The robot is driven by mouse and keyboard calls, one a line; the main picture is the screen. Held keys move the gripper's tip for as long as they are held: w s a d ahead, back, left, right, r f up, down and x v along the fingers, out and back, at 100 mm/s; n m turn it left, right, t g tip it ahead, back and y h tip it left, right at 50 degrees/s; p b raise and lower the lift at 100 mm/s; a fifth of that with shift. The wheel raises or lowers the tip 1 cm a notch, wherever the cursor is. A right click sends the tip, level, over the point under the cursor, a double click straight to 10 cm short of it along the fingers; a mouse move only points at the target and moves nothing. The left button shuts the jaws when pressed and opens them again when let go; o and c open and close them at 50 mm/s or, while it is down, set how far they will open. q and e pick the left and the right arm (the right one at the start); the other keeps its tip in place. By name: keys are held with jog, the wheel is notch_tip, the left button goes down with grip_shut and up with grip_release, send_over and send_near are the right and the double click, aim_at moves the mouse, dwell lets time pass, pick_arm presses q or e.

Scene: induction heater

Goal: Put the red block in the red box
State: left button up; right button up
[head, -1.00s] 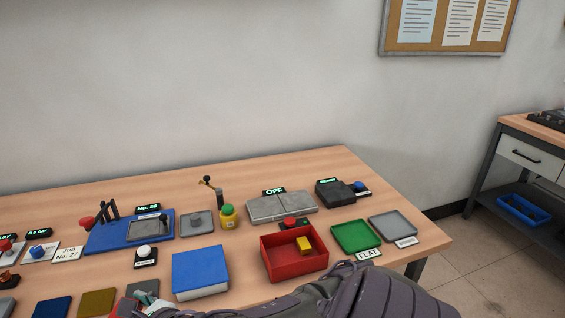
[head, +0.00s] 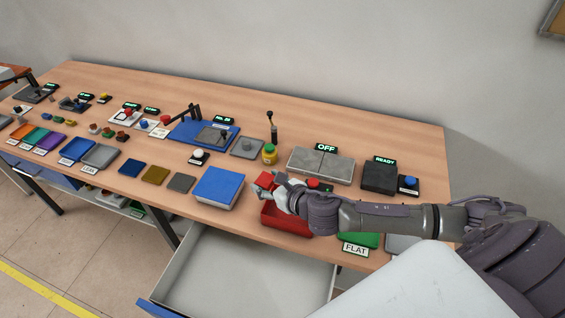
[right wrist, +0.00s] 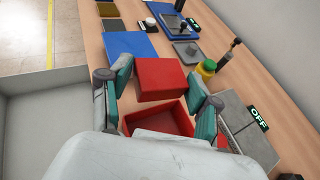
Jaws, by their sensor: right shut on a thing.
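The red block (head: 266,180) is held by my right gripper (head: 270,186). In the right wrist view the block (right wrist: 160,77) sits between the two teal-padded fingers (right wrist: 160,88). The red box (head: 284,221) is an open tray-like box near the front edge of the table, partly hidden by my right arm. In the right wrist view the box (right wrist: 157,117) shows just below the block, partly covered by the gripper body. The block appears above the box's left side, apart from its floor. My left gripper is not in view.
A blue box (head: 218,188) stands left of the red box. A green tray (head: 372,240) with a FLAT label lies to its right. A grey plate unit marked OFF (head: 320,166) is behind. An open drawer (head: 245,272) juts out below the table front.

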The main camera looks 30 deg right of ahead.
jog(key=f+p, duration=0.1)
jog(key=s+d+f+n+y+p, duration=0.1)
jog(key=p, duration=0.1)
jog(key=shift+s+d+f+y, duration=0.1)
jog(key=shift+s+d+y, duration=0.05)
jog(key=shift+d+y, duration=0.15)
jog(key=c, duration=0.4)
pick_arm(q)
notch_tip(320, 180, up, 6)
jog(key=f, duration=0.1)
pick_arm(e)
jog(key=shift+n, duration=0.4)
jog(key=f+b, duration=0.6)
jog(key=f, duration=0.1)
jog(key=shift+s+d+f+b, duration=0.15)
jog(key=shift+s+f+b, duration=0.05)
jog(key=shift+f+b, duration=0.1)
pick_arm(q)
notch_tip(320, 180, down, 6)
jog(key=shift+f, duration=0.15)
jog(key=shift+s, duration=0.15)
pick_arm(e)
jog(key=o, duration=1.4)
jog(key=shift+g, duration=0.3)
